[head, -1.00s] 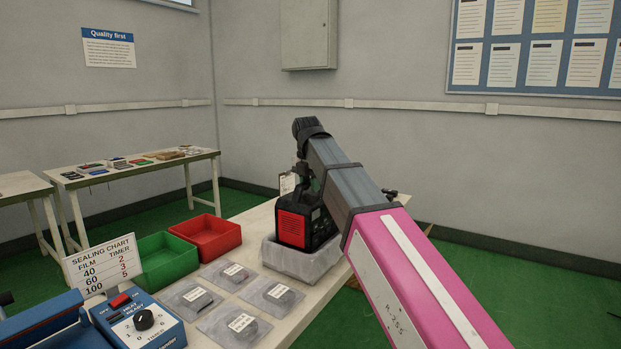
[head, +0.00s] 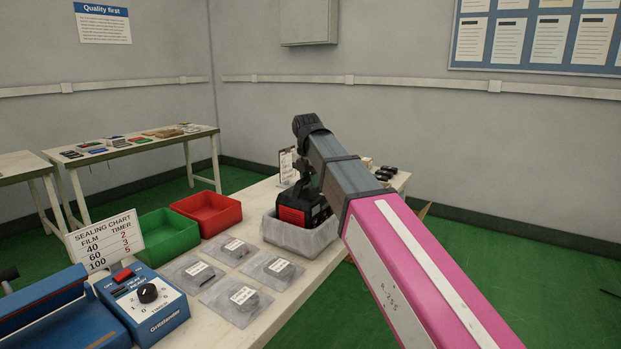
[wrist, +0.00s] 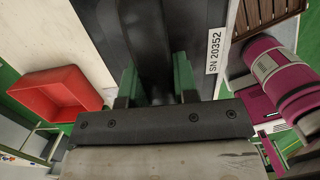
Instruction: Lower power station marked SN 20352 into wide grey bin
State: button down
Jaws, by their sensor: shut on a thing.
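The power station (head: 293,214), black with a red side panel, sits low in the wide grey bin (head: 290,237), its lower part hidden behind the near wall. In the wrist view the dark top of the power station (wrist: 160,30) fills the middle, with a white label (wrist: 214,52) reading SN 20352. My gripper (wrist: 157,85) is shut on the power station, with green fingers on either side. In the head view my arm partly hides the gripper and the bin's right side. I cannot tell whether the power station touches the bin floor.
A red bin (head: 208,212) and a green bin (head: 160,237) stand to the left. Several bagged parts (head: 236,248) lie in front. A blue sealer (head: 147,304) and a sealing chart (head: 104,240) are at the near left. Small black items lie behind at right.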

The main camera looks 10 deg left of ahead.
jog(key=shift+r, duration=0.1)
jog(key=c, duration=0.9)
grip_release()
jog(key=shift+o, duration=0.5)
notch_tip(320, 180, up, 12)
